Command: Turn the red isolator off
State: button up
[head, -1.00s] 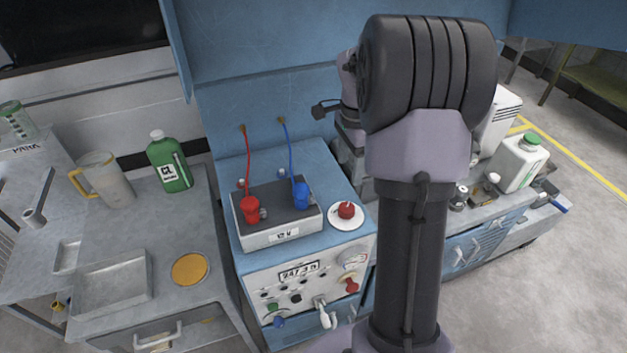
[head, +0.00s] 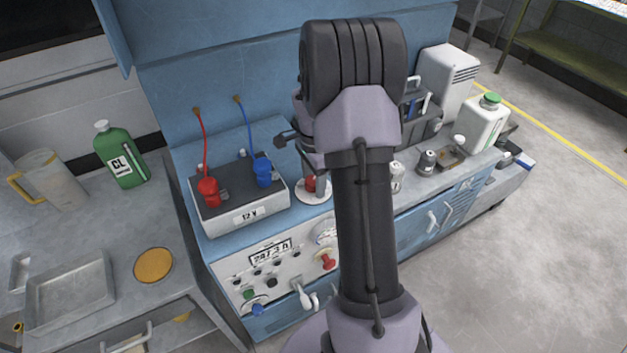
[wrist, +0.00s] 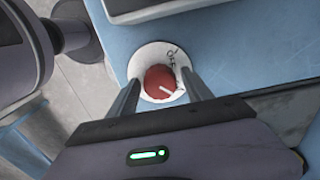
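The red isolator (head: 310,184) is a round red knob on a white disc, on the blue bench top right of the 12 V box. In the head view my arm and gripper (head: 318,182) partly hide it. In the wrist view the red knob (wrist: 160,80) sits between the two fingers of my gripper (wrist: 160,78), which are spread with a gap on each side. The knob's white mark points to the lower right. The lettering "OFF" is on the disc at the knob's upper right.
The 12 V box (head: 240,212) with red (head: 208,192) and blue (head: 262,172) clamps stands left of the isolator. The front panel below has a red handle (head: 326,261) and a white lever (head: 302,294). A green bottle (head: 120,155) stands on the left bench.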

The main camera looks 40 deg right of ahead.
jog(key=c, duration=1.1)
jog(key=shift+n, duration=0.3)
jog(key=n+p, duration=0.2)
jog(key=n, duration=0.1)
jog(key=shift+r+n, duration=0.1)
jog(key=shift+n, duration=0.3)
jog(key=n+p, duration=0.2)
jog(key=n, duration=0.2)
jog(key=n+p, duration=0.1)
jog(key=n, duration=0.4)
jog(key=shift+p, duration=0.35)
jog(key=shift+n+p, duration=0.75)
jog(key=shift+n, duration=1.45)
